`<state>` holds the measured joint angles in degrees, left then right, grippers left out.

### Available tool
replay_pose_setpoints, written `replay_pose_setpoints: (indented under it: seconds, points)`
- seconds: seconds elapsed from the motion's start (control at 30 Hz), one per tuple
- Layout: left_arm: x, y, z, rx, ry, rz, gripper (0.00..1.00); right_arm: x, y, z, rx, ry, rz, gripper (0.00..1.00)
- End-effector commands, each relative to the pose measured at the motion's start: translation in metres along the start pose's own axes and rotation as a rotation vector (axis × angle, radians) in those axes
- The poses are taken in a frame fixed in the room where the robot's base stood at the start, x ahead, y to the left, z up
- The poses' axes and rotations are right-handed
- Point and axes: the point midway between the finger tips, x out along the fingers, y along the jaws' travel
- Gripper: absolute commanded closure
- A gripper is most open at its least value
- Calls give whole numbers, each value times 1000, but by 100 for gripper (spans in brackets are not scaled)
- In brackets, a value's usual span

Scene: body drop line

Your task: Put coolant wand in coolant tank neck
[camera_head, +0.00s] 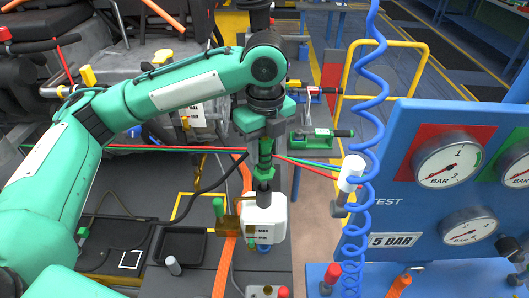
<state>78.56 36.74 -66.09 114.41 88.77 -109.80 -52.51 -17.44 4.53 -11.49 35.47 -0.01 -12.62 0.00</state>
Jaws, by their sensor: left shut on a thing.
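My left gripper (265,138) points straight down in the middle of the view. It is shut on the coolant wand (265,168), a slim upright piece with green and dark parts. The wand is directly above the white coolant tank (264,216), in line with its neck (263,187). The wand's lower end meets the dark neck in the picture. I cannot tell whether it is inside the neck or just over it. My right gripper is not in view.
A blue test panel (400,215) with pressure gauges stands at the right, with a blue coiled hose (366,120) hanging before it. An orange hose (232,235) runs left of the tank. A small black tray (183,245) lies at the lower left. Red and green lines cross behind the wand.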

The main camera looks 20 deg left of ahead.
Motion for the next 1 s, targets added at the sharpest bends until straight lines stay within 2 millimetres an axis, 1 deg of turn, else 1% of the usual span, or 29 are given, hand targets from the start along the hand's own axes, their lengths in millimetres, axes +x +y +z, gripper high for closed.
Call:
replay_pose_setpoints:
  seconds: [0.1, 0.17, 0.43, 0.63, 0.9, 0.93, 0.97, 1.0]
  points:
    - [18, 0, 0, -1, 1, 3, 100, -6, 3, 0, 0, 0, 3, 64]
    - [22, 0, 0, -1, 1, 1, 100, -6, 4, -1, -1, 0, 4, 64]
    - [24, 0, 0, -1, 0, -1, 100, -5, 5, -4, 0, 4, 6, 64]
    - [30, 0, 0, -1, 0, 0, 100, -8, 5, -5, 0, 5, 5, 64]
    - [36, 0, 0, -1, 0, 0, 100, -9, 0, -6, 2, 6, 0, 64]
    - [36, 0, 0, -1, 0, 0, 59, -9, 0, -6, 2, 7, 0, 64]
    - [36, 0, 0, -1, 0, 0, 53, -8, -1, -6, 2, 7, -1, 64]
    - [36, 0, 0, -1, 0, 0, 45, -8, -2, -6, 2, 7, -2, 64]
